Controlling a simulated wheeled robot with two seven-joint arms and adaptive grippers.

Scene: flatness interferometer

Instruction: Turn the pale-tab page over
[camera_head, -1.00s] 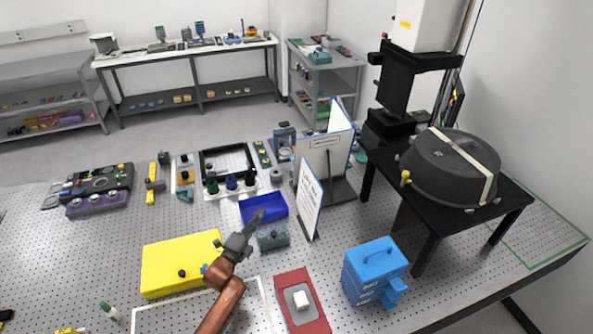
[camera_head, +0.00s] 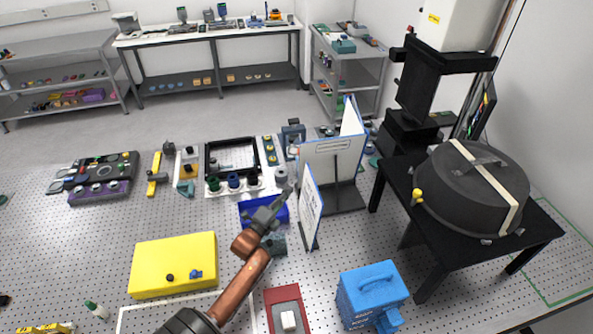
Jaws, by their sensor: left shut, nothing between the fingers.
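A page stand with white, blue-edged pages stands upright near the middle of the perforated table. Its front page (camera_head: 310,208) is swung out toward me and carries print. A back page (camera_head: 333,162) faces me behind it, and another page (camera_head: 352,118) angles away at the back right. I cannot make out a pale tab on any of them. My left gripper (camera_head: 287,191) is shut and empty, just left of the front page's outer side, above the blue tray. I cannot tell if it touches the page. My right gripper is not in view.
A blue tray (camera_head: 250,209) and a grey-green block (camera_head: 275,245) lie under my left gripper. A yellow case (camera_head: 173,264), a red base (camera_head: 283,296) and a blue box (camera_head: 370,290) are in front. A black table (camera_head: 455,245) with a dark round cover stands right.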

